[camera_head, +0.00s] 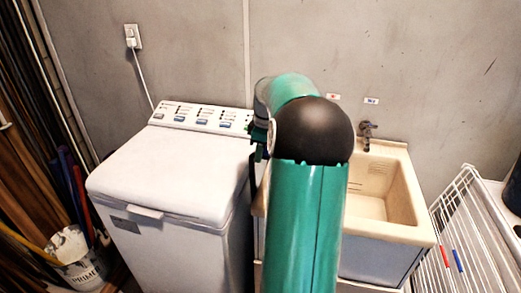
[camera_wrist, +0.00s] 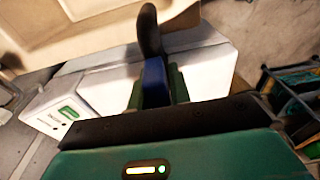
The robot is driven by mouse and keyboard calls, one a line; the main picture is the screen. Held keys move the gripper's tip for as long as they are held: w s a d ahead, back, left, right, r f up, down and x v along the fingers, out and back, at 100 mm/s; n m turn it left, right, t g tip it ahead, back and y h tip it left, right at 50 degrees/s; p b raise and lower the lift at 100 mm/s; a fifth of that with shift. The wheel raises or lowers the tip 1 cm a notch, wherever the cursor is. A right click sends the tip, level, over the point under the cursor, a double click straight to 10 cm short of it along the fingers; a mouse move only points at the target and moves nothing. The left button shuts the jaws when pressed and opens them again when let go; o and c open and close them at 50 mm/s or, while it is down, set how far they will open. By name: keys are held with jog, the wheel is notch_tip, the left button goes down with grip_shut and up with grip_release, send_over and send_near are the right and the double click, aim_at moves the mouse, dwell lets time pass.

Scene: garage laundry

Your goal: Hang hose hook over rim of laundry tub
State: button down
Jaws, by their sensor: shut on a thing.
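The laundry tub (camera_head: 408,234) is a cream basin right of the washing machine, with its left part hidden behind my arm. In the wrist view the cream tub (camera_wrist: 60,30) fills the upper left. My gripper (camera_wrist: 156,88) is shut on the hose hook (camera_wrist: 150,35), a dark curved piece with a blue part between the green fingers. The hook points up in the wrist view and overlaps the tub's edge there; I cannot tell whether it touches the rim. In the head view my gripper (camera_head: 261,136) is mostly hidden behind my arm, near the gap between washer and tub.
A white washing machine (camera_head: 165,180) stands left of the tub. A tap (camera_head: 368,130) is at the tub's back. A white wire rack (camera_head: 465,235) stands close on the right. A bucket (camera_head: 78,262) and poles are at far left. A white box (camera_wrist: 60,110) shows in the wrist view.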

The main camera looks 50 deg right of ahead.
aim_at(260, 190)
jog(key=shift+f, duration=6.8)
jog(key=c, duration=1.2)
grip_release()
jog(key=shift+s, duration=0.1)
jog(key=shift+d+r, duration=0.1)
jog(key=shift+r, duration=0.1)
jog(key=r, duration=0.4)
jog(key=s+r, duration=0.1)
jog(key=r, duration=0.8)
jog(key=shift+s+d+r, duration=0.2)
